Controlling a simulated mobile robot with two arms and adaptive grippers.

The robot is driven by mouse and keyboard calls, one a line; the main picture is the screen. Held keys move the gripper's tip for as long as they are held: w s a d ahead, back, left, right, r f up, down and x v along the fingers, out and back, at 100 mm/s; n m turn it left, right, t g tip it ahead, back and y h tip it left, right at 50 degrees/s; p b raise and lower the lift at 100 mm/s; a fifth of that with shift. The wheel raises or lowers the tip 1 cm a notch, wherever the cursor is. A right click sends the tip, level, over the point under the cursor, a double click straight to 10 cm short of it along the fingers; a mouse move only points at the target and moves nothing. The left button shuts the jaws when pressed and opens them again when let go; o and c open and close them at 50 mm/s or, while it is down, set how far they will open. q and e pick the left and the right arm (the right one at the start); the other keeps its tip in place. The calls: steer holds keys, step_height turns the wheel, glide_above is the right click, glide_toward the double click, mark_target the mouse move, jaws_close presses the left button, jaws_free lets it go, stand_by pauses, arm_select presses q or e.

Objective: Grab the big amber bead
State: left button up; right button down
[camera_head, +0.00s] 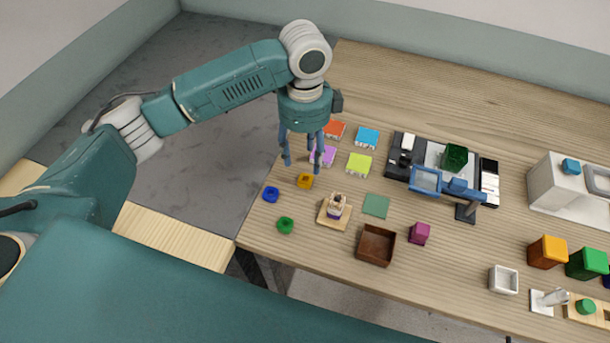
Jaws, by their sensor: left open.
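The fingers look empty. I cannot tell the exact height between the fingertips and the bead. My right gripper is not in view.
Near the bead are a blue bead (271,194), a green bead (285,225), a purple block (323,155) and a wooden stand (335,209). A brown open box (375,246) stands to the right. The table's left edge is close by.

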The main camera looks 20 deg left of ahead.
mark_target(304, 176)
arm_select(q)
steer(key=f, duration=0.3)
steer(key=shift+s+d, duration=0.15)
steer(key=shift+s, duration=0.15)
steer(key=shift+w+f+p, duration=0.15)
steer(key=shift+f+p, duration=0.15)
steer(key=shift+p, duration=0.05)
steer(key=f+p, duration=0.1)
steer(key=f, duration=0.3)
steer(key=shift+a+f, duration=0.2)
steer(key=shift+w+f+p, duration=0.1)
steer(key=shift+f+p, duration=0.15)
steer(key=shift+p, duration=0.05)
steer(key=shift+f, duration=0.1)
steer(key=shift+c, duration=1)
steer(key=c, duration=0.8)
steer(key=shift+c, duration=0.4)
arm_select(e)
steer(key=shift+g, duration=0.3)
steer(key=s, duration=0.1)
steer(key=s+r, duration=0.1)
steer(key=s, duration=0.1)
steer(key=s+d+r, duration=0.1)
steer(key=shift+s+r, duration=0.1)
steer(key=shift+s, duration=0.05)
